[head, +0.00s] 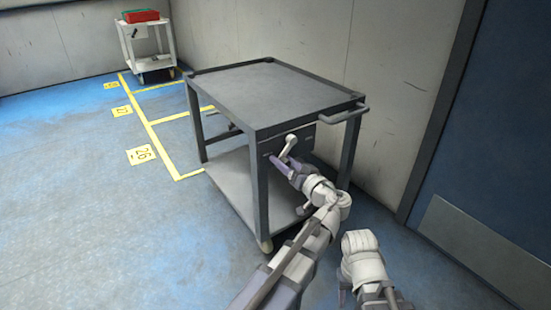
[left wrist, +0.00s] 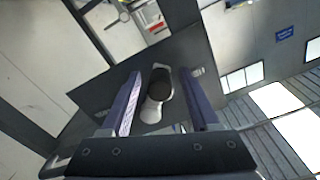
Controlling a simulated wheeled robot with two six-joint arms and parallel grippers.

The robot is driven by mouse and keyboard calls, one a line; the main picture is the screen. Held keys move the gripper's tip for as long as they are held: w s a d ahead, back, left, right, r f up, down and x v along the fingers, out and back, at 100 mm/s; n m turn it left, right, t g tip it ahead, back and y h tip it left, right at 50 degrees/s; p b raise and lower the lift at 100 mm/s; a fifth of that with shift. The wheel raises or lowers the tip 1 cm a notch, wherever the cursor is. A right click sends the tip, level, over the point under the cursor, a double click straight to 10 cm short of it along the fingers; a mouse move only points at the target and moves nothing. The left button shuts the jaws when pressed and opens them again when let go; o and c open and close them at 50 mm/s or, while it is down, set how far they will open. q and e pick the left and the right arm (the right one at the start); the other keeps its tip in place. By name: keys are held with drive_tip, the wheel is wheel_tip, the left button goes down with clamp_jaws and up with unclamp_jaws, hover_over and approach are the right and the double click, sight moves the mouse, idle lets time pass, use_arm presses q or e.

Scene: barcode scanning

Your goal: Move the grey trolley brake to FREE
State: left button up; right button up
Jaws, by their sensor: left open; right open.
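The grey trolley (head: 285,95) stands near the wall with its end panel facing me. Its brake lever (head: 290,143) is a pale handle on that dark panel (head: 305,138). In the left wrist view the lever (left wrist: 152,113) has a dark round end and lies between my two finger pads. My left gripper (head: 281,165) is open around or just in front of the lever; contact cannot be told. It also shows in the left wrist view (left wrist: 160,75). The panel's markings are too small to read. My right gripper (head: 343,293) is low at the bottom edge, mostly hidden, away from the trolley.
A smaller pale trolley (head: 147,45) with a red crate (head: 141,15) stands at the back left. Yellow floor lines (head: 150,125) mark bays. A blue door (head: 500,130) is at the right. The blue floor (head: 90,220) at left is clear.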

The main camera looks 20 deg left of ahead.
use_arm(q)
clamp_jaws()
idle(0.5)
drive_tip(key=shift+a, duration=0.1)
idle(0.9)
